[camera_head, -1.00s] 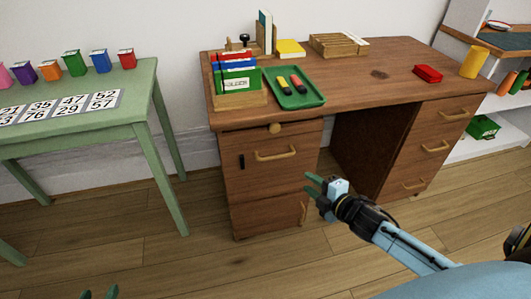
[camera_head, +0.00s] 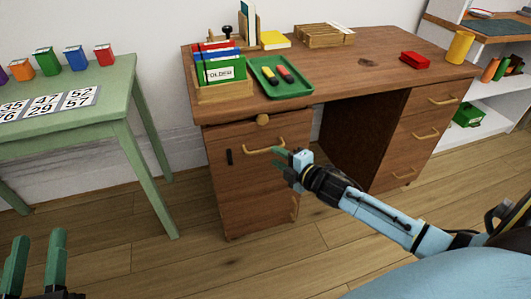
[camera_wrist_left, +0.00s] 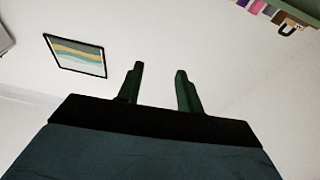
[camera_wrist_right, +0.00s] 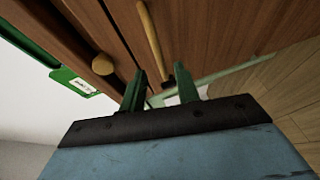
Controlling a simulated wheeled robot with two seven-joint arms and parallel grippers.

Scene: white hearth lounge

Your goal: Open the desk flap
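The wooden desk (camera_head: 395,68) has a front panel (camera_head: 240,180) at its left, which I take as the flap. The panel carries a brass bar handle (camera_head: 263,150), and a round knob (camera_head: 262,120) sits above it. The handle (camera_wrist_right: 150,40) and knob (camera_wrist_right: 103,64) also show in the right wrist view, beyond the fingers. The panel looks closed. My right gripper (camera_head: 281,161) is open and empty, just right of and below the handle; I cannot tell if it touches. My left gripper (camera_head: 38,238) is open and empty at the lower left, away from the desk.
A green table (camera_head: 100,115) with coloured boxes stands at the left. On the desk are a folder box (camera_head: 224,92), a green tray (camera_head: 290,88) and a red box (camera_head: 415,60). Shelves (camera_head: 500,95) stand at the right. Open floor lies before the desk.

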